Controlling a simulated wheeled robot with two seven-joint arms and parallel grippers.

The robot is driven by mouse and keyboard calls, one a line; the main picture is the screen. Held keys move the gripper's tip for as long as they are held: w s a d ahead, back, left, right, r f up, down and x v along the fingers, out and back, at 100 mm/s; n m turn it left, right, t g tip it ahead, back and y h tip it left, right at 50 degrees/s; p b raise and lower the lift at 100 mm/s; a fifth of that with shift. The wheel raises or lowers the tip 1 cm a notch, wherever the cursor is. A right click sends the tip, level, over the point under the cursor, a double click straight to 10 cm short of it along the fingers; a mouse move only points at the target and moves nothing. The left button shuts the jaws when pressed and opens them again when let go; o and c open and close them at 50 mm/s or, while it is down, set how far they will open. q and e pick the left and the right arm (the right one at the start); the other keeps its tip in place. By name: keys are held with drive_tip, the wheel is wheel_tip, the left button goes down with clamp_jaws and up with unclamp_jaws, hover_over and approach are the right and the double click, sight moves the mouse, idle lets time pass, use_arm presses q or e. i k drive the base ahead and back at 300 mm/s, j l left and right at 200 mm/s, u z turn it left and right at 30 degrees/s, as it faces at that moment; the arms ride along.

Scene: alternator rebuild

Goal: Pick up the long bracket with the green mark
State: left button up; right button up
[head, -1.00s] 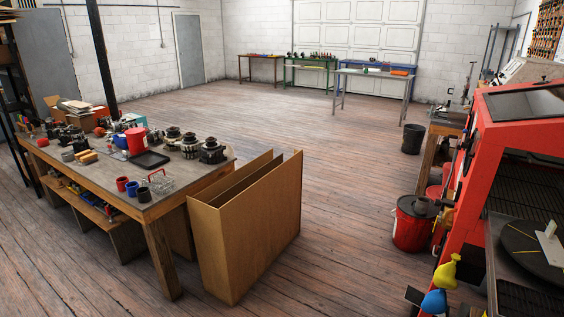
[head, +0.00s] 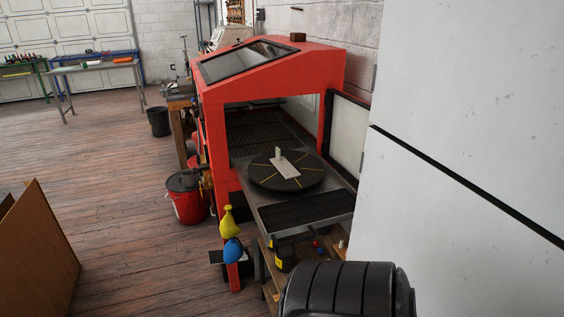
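No bracket with a green mark can be made out in the head view. A pale, L-shaped metal piece (head: 285,166), with a flat plate and a short upright part, rests on a round black turntable (head: 262,183) marked with yellow lines. The turntable is on a pulled-out grey tray at the open side of a red cabinet (head: 212,130). I cannot see a green mark on the pale piece. Neither of my grippers is in view.
A red bucket (head: 187,205) stands left of the cabinet, with a black bin (head: 159,122) behind. A brown panel box (head: 38,245) is at lower left. A large white surface (head: 470,130) blocks the right. The wooden floor (head: 120,190) between is clear.

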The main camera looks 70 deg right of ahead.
sight(284, 167)
drive_tip(key=z, duration=2.35)
drive_tip(key=i+j+z, duration=0.15)
drive_tip(key=z, duration=0.2)
drive_tip(key=i+j+z, duration=0.1)
drive_tip(key=j+z, duration=0.3)
drive_tip(key=i+j+z, duration=0.1)
drive_tip(key=z, duration=0.25)
